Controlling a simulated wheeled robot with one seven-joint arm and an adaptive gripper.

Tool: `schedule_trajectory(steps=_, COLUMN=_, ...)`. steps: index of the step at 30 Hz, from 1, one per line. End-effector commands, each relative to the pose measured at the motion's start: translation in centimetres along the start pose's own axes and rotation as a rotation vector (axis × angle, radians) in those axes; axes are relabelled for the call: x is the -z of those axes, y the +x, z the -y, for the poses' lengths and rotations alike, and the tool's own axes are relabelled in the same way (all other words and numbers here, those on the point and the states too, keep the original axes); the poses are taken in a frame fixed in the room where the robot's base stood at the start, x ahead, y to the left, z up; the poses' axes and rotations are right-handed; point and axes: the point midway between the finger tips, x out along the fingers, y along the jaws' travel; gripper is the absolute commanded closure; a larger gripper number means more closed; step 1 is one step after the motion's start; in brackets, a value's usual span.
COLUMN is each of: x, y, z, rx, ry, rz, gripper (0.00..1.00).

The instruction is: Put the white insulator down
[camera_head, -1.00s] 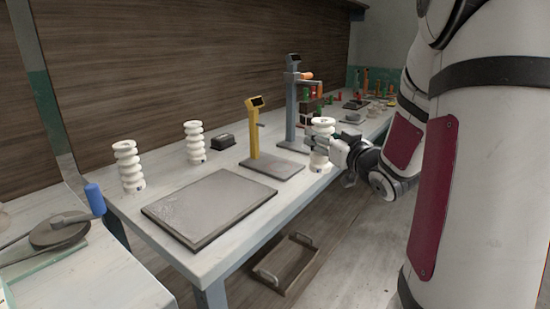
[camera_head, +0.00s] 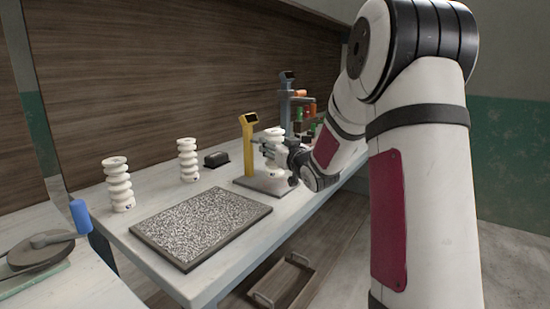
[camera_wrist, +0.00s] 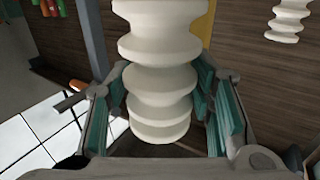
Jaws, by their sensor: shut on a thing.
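My gripper (camera_head: 268,152) is shut on a white ribbed insulator (camera_head: 275,135), which it holds upright over or in front of the grey plate (camera_head: 248,185) of the yellow-post stand. In the wrist view the held insulator (camera_wrist: 160,85) stands between the green-padded fingers (camera_wrist: 160,105). I cannot tell whether its base touches anything. Two more white insulators stand upright on the bench, one at the left (camera_head: 119,185) and one further back (camera_head: 187,160). Another insulator shows at the upper right of the wrist view (camera_wrist: 287,20).
A flat speckled panel with a dark frame (camera_head: 142,230) lies on the bench (camera_head: 195,280) in front. A yellow post (camera_head: 248,145) and a taller grey-blue post (camera_head: 286,100) stand behind. A small black box (camera_head: 216,159) sits near the wall. A wooden tray (camera_head: 268,299) is below.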

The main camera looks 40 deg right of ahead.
Motion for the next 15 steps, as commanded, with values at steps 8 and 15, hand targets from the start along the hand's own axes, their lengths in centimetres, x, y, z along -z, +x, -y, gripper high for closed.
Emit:
schedule_trajectory(steps=8, x=-3.1, y=0.0, z=0.0, rx=0.000, ry=0.001, rz=-0.002, gripper=1.00)
schedule_trajectory(steps=15, x=-3.0, y=-0.1, z=0.0, rx=0.000, ry=0.000, rz=-0.003, gripper=1.00)
